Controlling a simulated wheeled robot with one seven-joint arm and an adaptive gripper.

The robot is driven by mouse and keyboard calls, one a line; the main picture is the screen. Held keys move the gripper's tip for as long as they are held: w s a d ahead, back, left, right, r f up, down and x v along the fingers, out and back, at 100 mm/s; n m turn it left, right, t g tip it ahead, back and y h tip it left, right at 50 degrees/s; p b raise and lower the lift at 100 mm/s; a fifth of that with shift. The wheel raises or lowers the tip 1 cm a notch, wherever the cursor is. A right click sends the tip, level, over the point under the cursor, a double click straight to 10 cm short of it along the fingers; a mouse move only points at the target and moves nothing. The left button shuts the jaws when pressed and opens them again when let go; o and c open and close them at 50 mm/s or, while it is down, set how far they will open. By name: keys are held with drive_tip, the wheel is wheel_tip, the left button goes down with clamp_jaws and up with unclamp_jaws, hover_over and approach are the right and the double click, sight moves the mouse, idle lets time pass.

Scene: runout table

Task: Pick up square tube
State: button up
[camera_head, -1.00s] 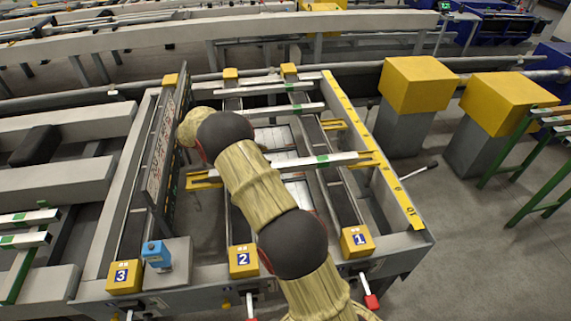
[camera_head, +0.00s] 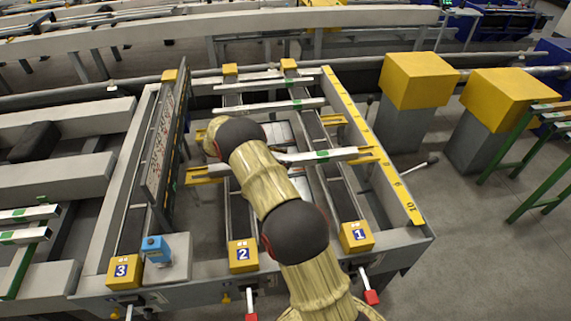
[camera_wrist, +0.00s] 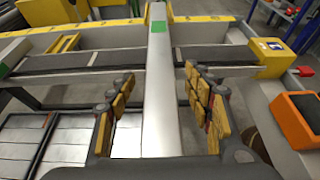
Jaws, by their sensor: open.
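A pale square tube (camera_head: 340,155) with a green mark lies across the runout table, the nearest of several parallel ones. My arm covers its left part in the head view. In the wrist view the tube (camera_wrist: 159,85) runs lengthwise between the two padded fingers of my gripper (camera_wrist: 158,105). The gripper is open, with a gap on each side of the tube. How deep the fingers sit around it is hard to tell. In the head view the gripper is hidden behind my arm.
Two other square tubes (camera_head: 285,106) (camera_head: 262,85) lie farther back. Yellow numbered blocks (camera_head: 243,257) stand along the front edge. An upright panel (camera_head: 165,150) rises on the left. Yellow-topped pillars (camera_head: 418,82) stand to the right. Yellow forked brackets (camera_head: 203,175) flank the tube.

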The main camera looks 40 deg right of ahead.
drive_tip(key=shift+s+d+f, duration=0.15)
drive_tip(key=shift+d, duration=0.1)
drive_tip(key=shift+c, duration=1.1)
drive_tip(key=c, duration=1.1)
clamp_jaws()
